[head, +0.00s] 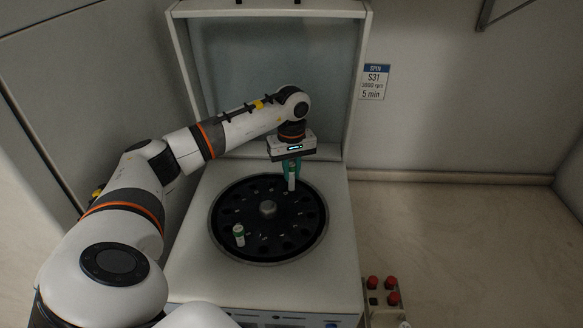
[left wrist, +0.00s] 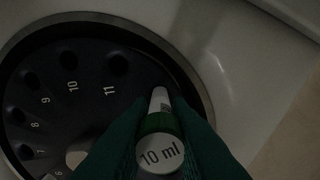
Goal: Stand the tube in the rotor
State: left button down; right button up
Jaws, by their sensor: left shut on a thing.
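My left gripper (head: 292,168) is above the far right part of the black rotor (head: 262,190) and is shut on a tube (head: 292,182). The tube has a white body and a green cap and hangs upright. In the left wrist view, the tube's cap (left wrist: 160,153) reads "10 ml" and sits between the green fingers. Its lower end points at the rotor (left wrist: 100,95) near the rim, beside the hole numbered 11. I cannot tell whether its tip is in a hole. Another tube (head: 239,234) with a green and white top stands in the rotor's front left. My right gripper is not in view.
The centrifuge's lid (head: 270,60) stands open behind the rotor. A small rack (head: 383,292) with several red-capped tubes stands at the front right. The counter on the right is clear.

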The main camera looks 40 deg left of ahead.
pick_arm(q)
jog(key=shift+f, duration=0.15)
jog(key=shift+f+b, duration=0.8)
jog(key=shift+f, duration=0.1)
jog(key=shift+f, duration=0.15)
jog(key=c, duration=1.3)
grip_release()
jog(key=shift+o, duration=0.2)
notch_tip(320, 180, up, 11)
jog(key=b, duration=0.3)
jog(key=shift+w, duration=0.1)
jog(key=shift+r, duration=0.5)
